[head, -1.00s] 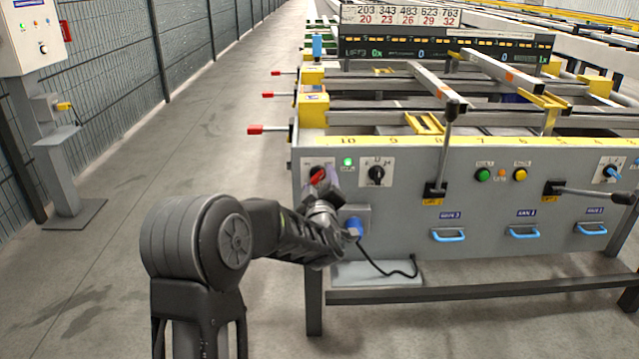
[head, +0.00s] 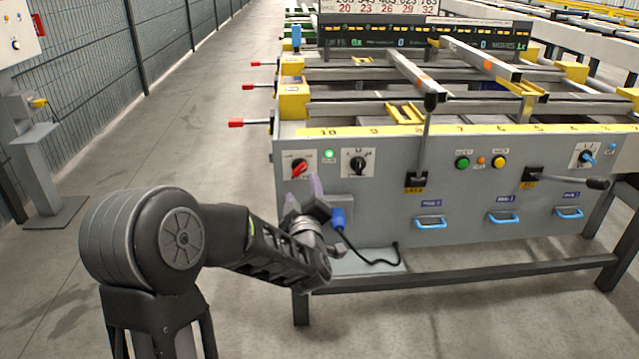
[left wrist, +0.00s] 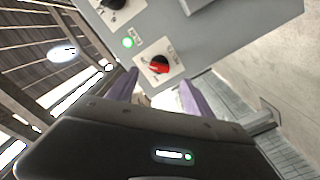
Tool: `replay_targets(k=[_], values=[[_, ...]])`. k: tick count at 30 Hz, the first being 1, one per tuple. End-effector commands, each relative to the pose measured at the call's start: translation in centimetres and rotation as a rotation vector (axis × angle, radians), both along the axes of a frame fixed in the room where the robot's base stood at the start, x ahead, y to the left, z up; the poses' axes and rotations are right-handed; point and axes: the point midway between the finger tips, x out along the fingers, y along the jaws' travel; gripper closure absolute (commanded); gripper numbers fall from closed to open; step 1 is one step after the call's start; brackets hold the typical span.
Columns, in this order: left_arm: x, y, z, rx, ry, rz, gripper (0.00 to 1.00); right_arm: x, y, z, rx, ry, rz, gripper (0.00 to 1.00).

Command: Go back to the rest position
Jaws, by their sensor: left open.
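My left gripper (head: 304,197) is in front of the left end of the grey control panel (head: 370,228), below the red rotary switch (head: 299,168). In the left wrist view its two purple fingers (left wrist: 158,92) are spread with nothing between them. The red switch (left wrist: 159,65) lies ahead of the fingers there, apart from them, with a lit green lamp (left wrist: 127,42) beside it. My right gripper is in neither view.
A black selector (head: 358,166) sits right of the red switch. A blue plug (head: 338,218) with a black cable is close to my gripper. Levers (head: 428,140) stick out of the panel.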

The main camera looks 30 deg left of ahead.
Motion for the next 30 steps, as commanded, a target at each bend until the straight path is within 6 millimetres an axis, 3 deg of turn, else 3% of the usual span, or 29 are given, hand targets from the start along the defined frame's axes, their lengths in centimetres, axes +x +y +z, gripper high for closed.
replay_targets(k=[8,11,14,17,22,26,30], values=[[0.1,-0.1,-0.2,0.004,0.014,-0.006,0.40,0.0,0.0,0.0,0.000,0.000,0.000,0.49],[0.6,-1.0,-1.4,0.005,0.071,-0.049,0.40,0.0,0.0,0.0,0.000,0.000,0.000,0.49],[1.2,-3.5,-4.0,0.009,0.172,-0.143,0.40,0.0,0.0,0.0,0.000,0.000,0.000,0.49],[1.5,-7.2,-8.5,0.011,0.306,-0.262,0.40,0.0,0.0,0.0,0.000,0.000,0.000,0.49],[-0.7,-15.0,-19.1,0.002,0.595,-0.507,0.40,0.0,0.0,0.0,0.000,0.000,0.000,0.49],[-5.2,-20.9,-27.1,-0.016,0.818,-0.701,0.40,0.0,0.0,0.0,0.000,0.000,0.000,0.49],[-11.9,-26.4,-34.1,-0.053,1.032,-0.896,0.40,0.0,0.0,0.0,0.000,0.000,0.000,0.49]])
